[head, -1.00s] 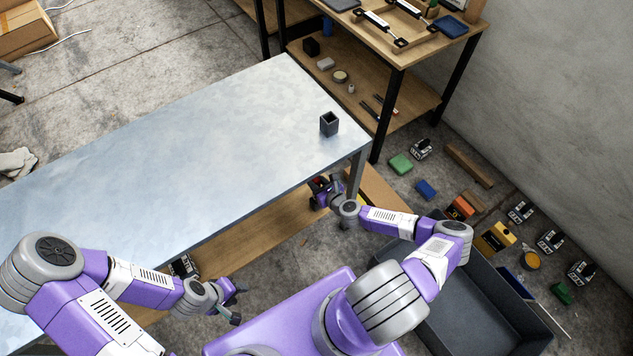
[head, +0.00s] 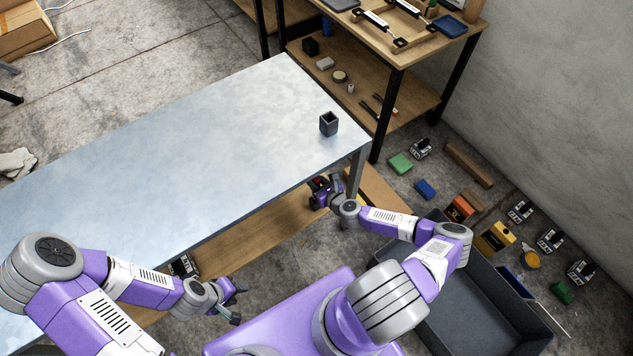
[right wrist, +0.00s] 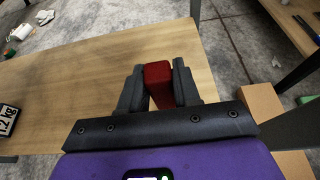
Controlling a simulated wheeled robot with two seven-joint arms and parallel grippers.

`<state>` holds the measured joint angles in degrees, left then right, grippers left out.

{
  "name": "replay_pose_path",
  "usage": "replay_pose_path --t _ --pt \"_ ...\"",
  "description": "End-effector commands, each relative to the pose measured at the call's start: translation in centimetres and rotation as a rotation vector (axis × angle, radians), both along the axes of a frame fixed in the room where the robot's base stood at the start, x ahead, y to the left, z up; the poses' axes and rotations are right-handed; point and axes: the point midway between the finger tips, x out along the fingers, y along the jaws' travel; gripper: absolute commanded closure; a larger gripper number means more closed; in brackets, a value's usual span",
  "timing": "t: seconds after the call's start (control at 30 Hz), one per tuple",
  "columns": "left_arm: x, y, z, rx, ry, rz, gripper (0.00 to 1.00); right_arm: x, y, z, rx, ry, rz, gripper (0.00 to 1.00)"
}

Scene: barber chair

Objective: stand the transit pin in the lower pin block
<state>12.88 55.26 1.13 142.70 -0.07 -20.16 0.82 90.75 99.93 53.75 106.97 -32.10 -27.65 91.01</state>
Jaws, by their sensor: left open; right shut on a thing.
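A small dark square block with an open top (head: 329,124), which looks like the pin block, stands upright on the metal table near its right end. My right gripper (head: 318,190) is beside and below the table's front right edge. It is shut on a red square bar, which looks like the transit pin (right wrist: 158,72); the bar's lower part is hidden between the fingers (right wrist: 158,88). The block is not in the right wrist view. My left gripper (head: 236,303) is open and empty in front of the table, far from the block.
The metal table (head: 180,150) is otherwise bare. A wooden lower shelf (right wrist: 90,70) lies beneath it, with a weight marked 12 kg (right wrist: 8,118). A wooden shelf unit (head: 400,50) stands behind. A dark crate (head: 480,310) and several loose items are on the floor at right.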

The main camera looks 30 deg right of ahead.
Motion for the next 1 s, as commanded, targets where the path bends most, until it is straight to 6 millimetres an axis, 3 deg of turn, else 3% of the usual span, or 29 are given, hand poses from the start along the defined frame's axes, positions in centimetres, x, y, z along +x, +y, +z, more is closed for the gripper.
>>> replay_pose_path --t 1.0 --pt "0.0 0.0 0.0 0.000 0.000 0.000 0.57 0.0 0.0 -2.2 0.002 0.000 -0.001 1.00"
